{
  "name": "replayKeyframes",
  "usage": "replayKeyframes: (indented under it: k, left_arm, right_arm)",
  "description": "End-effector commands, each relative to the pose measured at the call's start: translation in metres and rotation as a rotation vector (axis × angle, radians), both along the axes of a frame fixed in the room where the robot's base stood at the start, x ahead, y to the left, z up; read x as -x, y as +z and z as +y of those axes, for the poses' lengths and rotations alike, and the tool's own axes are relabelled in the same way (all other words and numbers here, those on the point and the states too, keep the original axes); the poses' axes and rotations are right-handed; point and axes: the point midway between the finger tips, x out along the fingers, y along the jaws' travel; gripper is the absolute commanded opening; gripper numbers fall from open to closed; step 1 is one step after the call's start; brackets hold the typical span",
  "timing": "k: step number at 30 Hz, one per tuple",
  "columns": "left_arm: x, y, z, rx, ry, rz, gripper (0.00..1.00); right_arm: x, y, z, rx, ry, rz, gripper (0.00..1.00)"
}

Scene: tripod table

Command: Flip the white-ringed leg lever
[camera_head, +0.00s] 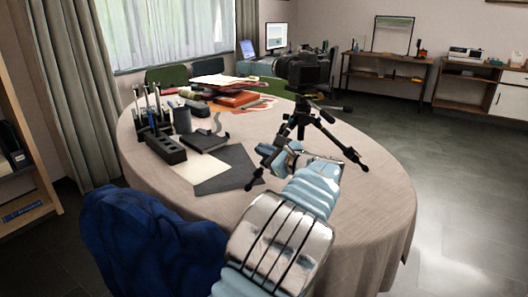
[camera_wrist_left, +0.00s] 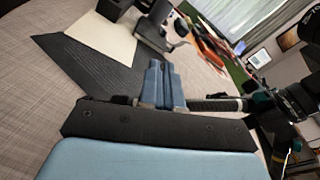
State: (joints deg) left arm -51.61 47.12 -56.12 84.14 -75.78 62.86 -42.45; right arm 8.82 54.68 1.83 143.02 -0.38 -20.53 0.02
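The black tripod (camera_head: 302,118) stands on the round table with its legs spread and a camera (camera_head: 303,72) on top. My left gripper (camera_head: 266,148) is beside the leg that points toward the front left, and partly covers it. In the left wrist view my blue fingers (camera_wrist_left: 164,84) are close together with nothing seen between them. A dark tripod leg (camera_wrist_left: 215,104) runs from beside the fingers to the right. A pale band (camera_wrist_left: 243,104) shows on it near the dark joint; I cannot make out the lever's position. My right gripper is not in view.
The table (camera_head: 370,215) has free cloth at the right and front. A dark sheet (camera_head: 228,172), a black organizer (camera_head: 165,148), a pen holder (camera_head: 152,118) and books (camera_head: 236,98) lie left of the tripod. A blue chair (camera_head: 145,240) stands at the front left.

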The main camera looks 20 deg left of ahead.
Motion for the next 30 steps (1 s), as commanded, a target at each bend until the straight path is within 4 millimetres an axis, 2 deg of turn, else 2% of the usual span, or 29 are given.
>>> replayKeyframes:
  k: [11,12,14,22,26,30]
  left_arm:
    - [0.000,0.001,-0.001,-0.003,-0.002,0.003,0.00]
    - [0.000,0.001,-0.001,-0.003,-0.002,0.003,0.08]
    - [0.000,0.001,0.000,-0.003,-0.002,0.003,0.14]
    - [0.000,0.000,-0.001,-0.002,-0.001,0.003,0.14]
    - [0.005,0.001,-0.013,-0.002,-0.003,0.002,0.14]
    - [0.017,0.004,-0.040,-0.001,-0.005,0.002,0.14]
  right_arm:
    - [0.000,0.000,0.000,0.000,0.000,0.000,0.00]
    - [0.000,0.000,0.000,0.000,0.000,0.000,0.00]
    - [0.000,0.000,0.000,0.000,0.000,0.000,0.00]
    - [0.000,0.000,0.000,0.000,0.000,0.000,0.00]
    - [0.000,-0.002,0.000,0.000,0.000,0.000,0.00]
    - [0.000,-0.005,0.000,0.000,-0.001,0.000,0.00]
